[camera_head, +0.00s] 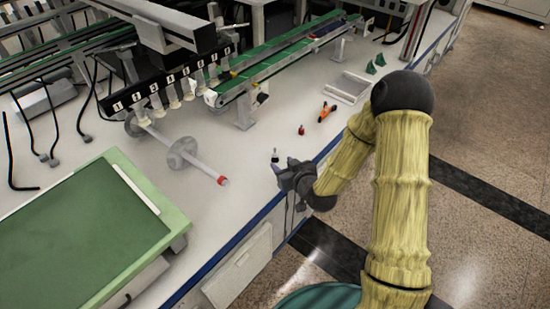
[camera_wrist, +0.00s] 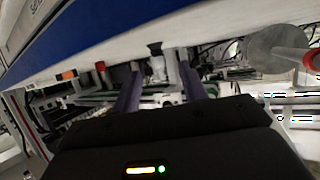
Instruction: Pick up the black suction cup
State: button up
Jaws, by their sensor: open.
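The black suction cup (camera_head: 275,157) is a small dark piece with a pale top, standing on the white table near its front edge in the head view. My gripper (camera_head: 284,168) is beside it at the table edge, on the near side. In the wrist view, a small dark piece that looks like the suction cup (camera_wrist: 155,48) shows beyond and between the fingertips of my gripper (camera_wrist: 156,66). The fingers are apart, with nothing visibly held. I cannot tell how far the fingertips are from the cup.
A red-topped piece (camera_head: 301,130) and an orange-and-black tool (camera_head: 327,112) lie farther along the table. A rod with discs (camera_head: 183,153) lies left of the cup. A grey tray (camera_head: 347,88), green conveyor (camera_head: 290,55) and green-topped box (camera_head: 85,235) stand around. Table near the cup is clear.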

aim_at(276, 156)
jog(key=shift+x, duration=1.1)
jog(key=x, duration=0.1)
jog(key=b+x, duration=0.1)
jog(key=x, duration=0.3)
jog(key=shift+w+r+b, duration=0.2)
jog(key=shift+w+b, duration=0.15)
jog(key=shift+w, duration=0.05)
jog(key=shift+d, duration=0.1)
grip_shut()
